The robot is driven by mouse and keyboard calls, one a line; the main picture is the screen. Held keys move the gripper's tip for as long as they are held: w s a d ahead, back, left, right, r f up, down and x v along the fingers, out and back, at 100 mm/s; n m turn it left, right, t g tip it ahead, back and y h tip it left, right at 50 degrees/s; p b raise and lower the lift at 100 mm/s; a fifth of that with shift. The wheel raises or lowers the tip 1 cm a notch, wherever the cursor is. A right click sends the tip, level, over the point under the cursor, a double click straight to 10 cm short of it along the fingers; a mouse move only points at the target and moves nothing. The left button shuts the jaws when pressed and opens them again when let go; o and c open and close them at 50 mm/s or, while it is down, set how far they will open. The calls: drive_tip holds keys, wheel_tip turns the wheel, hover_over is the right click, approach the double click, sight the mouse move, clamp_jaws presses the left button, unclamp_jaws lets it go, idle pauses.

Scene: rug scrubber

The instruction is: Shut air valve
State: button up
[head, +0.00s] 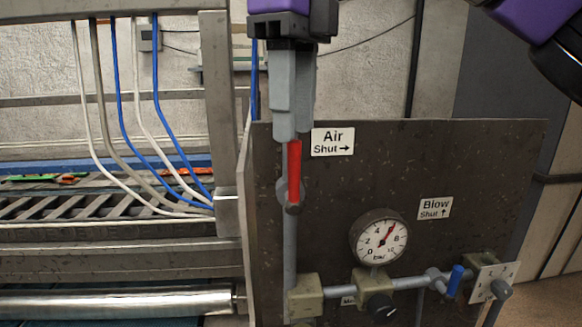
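The air valve has a red lever (294,172) that stands upright, in line with the grey vertical pipe (290,245) below it. Its pivot is at the lever's lower end. The label "Air Shut" (332,142), with an arrow to the right, is just right of the lever's top. My gripper (291,132) points down from above, with its grey fingers at the lever's upper end. The near finger hides the lever's tip. I cannot tell whether the fingers are closed on the lever or only beside it.
The dark panel (480,170) carries a pressure gauge (380,238), a black knob (381,307) and a blue lever (454,281) near the "Blow Shut" label (434,208). Right of the red lever, the panel is free apart from the Air label. Hoses and a roller machine are at left.

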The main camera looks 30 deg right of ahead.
sight(293, 199)
wheel_tip(293, 199, down, 7)
drive_tip(key=shift+f, duration=0.15)
idle(0.4)
clamp_jaws()
idle(1.2)
